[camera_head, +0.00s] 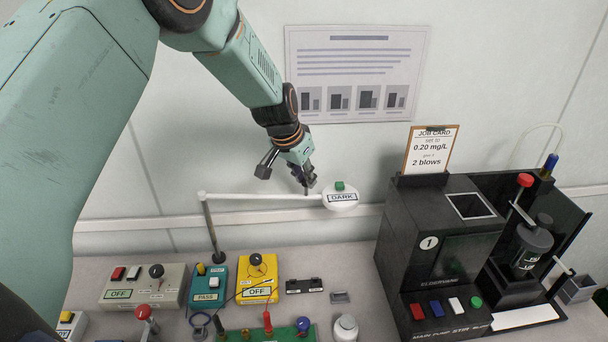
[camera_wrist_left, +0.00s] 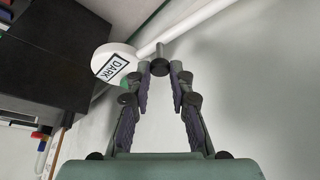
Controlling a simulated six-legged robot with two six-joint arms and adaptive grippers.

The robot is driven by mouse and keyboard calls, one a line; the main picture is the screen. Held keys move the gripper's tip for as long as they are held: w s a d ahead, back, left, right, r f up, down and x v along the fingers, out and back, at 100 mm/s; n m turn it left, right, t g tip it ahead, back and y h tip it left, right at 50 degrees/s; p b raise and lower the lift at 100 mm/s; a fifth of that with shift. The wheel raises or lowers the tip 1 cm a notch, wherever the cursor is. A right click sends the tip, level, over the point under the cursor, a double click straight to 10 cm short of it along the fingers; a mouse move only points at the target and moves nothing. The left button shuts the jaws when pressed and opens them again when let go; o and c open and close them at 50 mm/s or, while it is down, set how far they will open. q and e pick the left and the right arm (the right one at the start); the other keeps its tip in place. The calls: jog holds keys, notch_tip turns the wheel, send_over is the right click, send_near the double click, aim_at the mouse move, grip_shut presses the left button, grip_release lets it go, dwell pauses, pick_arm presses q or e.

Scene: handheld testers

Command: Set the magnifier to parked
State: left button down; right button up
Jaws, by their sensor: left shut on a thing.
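A white round head (camera_head: 340,199) with a green button and a label reading DARK sits at the right end of a white swing arm (camera_head: 255,196), which looks like the magnifier. A dark post (camera_head: 213,235) carries the arm at its left end. My left gripper (camera_head: 307,183) is above the arm, just left of the head. It is shut on a small dark grip (camera_wrist_left: 160,52) standing on the arm. In the left wrist view, the head (camera_wrist_left: 112,62) is left of the fingertips and the white arm (camera_wrist_left: 195,25) runs to the upper right. My right gripper is not in view.
A black tester (camera_head: 425,250) with colored buttons stands at the right, with a job card (camera_head: 430,150) on top. A grey OFF box (camera_head: 140,287), a teal PASS box (camera_head: 208,286) and a yellow OFF box (camera_head: 258,278) stand on the bench below. The wall is close behind.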

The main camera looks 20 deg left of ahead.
pick_arm(q)
jog(key=shift+w, duration=0.1)
jog(key=c, duration=1.5)
grip_release()
jog(key=shift+a, duration=0.1)
jog(key=o, duration=0.3)
jog(key=shift+w+a+f, duration=0.1)
jog(key=shift+w, duration=0.05)
jog(key=shift+r, duration=0.2)
jog(key=v, duration=1.1)
jog(key=shift+s+r, duration=0.3)
